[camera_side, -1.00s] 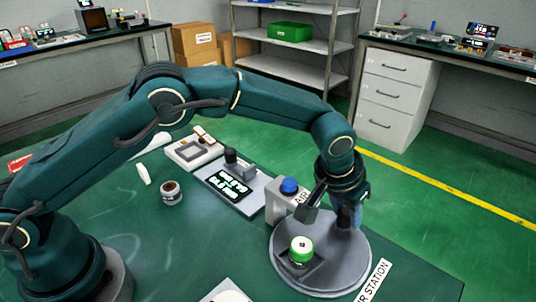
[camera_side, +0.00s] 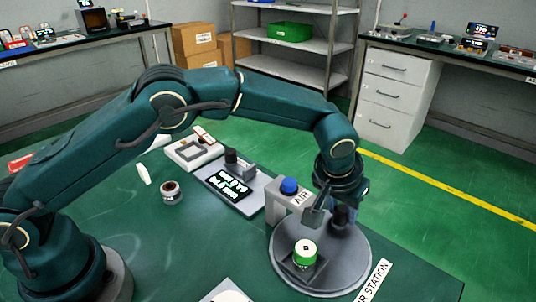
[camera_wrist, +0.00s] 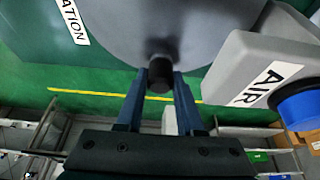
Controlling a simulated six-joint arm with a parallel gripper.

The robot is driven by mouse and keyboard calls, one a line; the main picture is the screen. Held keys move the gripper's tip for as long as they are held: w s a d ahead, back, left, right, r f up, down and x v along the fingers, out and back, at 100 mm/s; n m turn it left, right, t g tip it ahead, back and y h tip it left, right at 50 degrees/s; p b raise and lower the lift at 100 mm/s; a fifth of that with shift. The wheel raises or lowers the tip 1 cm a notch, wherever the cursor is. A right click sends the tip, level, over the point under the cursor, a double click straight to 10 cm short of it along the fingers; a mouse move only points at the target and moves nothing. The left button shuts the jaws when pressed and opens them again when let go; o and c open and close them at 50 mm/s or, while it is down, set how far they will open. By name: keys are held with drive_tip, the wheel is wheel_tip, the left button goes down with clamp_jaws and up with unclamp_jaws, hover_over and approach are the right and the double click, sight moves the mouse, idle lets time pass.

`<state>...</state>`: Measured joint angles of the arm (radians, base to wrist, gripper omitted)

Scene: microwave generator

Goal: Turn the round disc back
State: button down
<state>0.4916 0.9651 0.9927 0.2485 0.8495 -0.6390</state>
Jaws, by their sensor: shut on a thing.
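The grey round disc (camera_side: 345,262) lies flat at the front right of the table in the side view. It also fills the upper middle of the wrist view (camera_wrist: 200,25). A dark knob (camera_wrist: 160,77) stands up near its far edge. My gripper (camera_wrist: 160,86) has one blue finger on each side of this knob and is shut on it. In the side view my gripper (camera_side: 335,208) comes down from above, and it partly hides the knob. A green-and-white round part (camera_side: 305,252) sits in a dark holder on the near left of the disc.
A grey block labelled AIR with a blue button (camera_side: 289,187) stands right beside the disc, close to my gripper. A display panel (camera_side: 232,187), a small jar (camera_side: 171,192) and a white-grey fixture (camera_side: 193,150) stand farther left.

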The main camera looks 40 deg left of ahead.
drive_tip(key=shift+a+f, duration=0.1)
drive_tip(key=shift+a, duration=0.05)
drive_tip(key=c, duration=0.5)
unclamp_jaws()
drive_tip(key=shift+c, duration=0.2)
drive_tip(key=shift+v, duration=2.65)
